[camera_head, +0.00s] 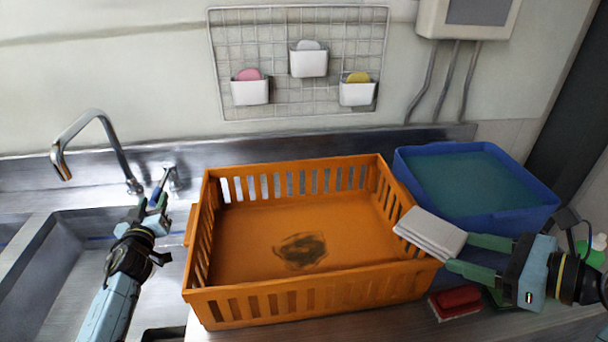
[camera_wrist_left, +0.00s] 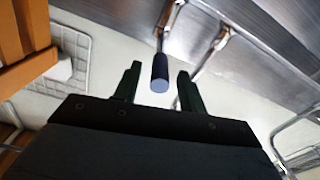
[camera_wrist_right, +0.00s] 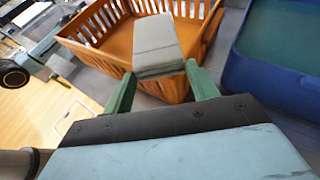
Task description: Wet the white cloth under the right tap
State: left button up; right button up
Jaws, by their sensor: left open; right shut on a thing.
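The white cloth (camera_head: 430,233) is a folded pad held by my right gripper (camera_head: 458,251), above the right side of the orange basket. In the right wrist view the cloth (camera_wrist_right: 157,42) sticks out beyond the fingertips. A curved metal tap (camera_head: 92,122) stands behind the sink; no second tap shows in the head view. Its lever with a blue grip (camera_head: 158,190) is beside my left gripper (camera_head: 154,208). No water stream is visible.
The orange basket (camera_head: 270,299) stands on the counter between my arms, with a dark patch on its floor. A blue tub (camera_head: 512,220) of teal liquid is at right. A red sponge (camera_head: 455,302) lies below my right gripper. The sink basin (camera_head: 75,265) is at left.

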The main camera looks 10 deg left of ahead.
aim_at(162, 183)
pick_arm(q)
jog(key=shift+x, duration=1.4)
grip_shut()
